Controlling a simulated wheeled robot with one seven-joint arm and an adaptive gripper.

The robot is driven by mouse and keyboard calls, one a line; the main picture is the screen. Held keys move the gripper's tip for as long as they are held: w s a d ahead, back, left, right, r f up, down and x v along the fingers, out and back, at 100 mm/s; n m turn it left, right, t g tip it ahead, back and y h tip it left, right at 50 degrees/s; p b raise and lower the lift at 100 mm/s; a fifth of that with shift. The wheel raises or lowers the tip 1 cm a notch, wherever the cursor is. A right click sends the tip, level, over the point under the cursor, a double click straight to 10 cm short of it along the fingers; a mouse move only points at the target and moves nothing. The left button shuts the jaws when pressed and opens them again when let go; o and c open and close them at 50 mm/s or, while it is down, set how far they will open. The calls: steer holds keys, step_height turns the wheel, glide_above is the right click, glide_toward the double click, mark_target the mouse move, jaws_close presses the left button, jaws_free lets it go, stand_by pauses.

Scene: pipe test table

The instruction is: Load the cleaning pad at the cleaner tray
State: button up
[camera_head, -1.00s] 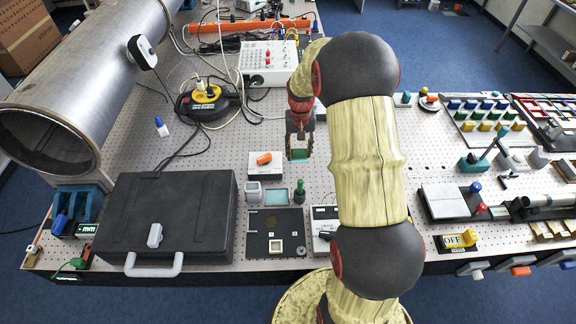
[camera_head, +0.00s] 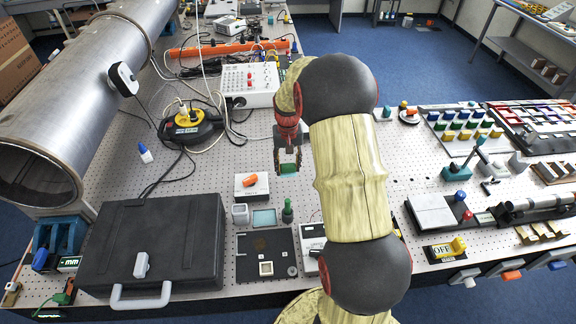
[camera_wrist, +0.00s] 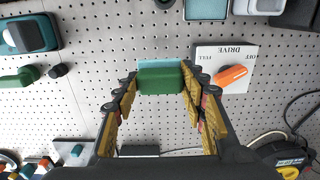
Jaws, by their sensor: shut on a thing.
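My gripper (camera_head: 288,163) is above the perforated table and shut on a green block (camera_wrist: 160,80), which I take to be the cleaning pad. A pale blue strip (camera_wrist: 158,63) shows along the block's far edge in the wrist view. The block also shows between the fingertips in the head view (camera_head: 288,169). A shallow tray with a light teal surface (camera_head: 264,217), likely the cleaner tray, lies nearer the front edge, apart from the gripper. It shows at the top of the wrist view (camera_wrist: 206,9).
A panel marked DRIVE (camera_wrist: 240,55) with an orange knob (camera_head: 250,180) is close to the gripper. A green bottle-like piece (camera_head: 288,211) and a pale cup (camera_head: 240,214) flank the tray. A black case (camera_head: 150,245) is at left. Bare table lies around the gripper.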

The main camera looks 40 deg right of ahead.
steer(key=a+n, duration=0.1)
steer(key=a, duration=0.5)
steer(key=m+b, duration=0.1)
steer(key=b, duration=0.2)
glide_above(265, 218)
steer(key=shift+w+f, duration=0.15)
steer(key=shift+f, duration=5.8)
steer(key=shift+f, duration=0.55)
steer(key=shift+r, duration=0.15)
step_height(265, 218, up, 7)
steer(key=p, duration=0.4)
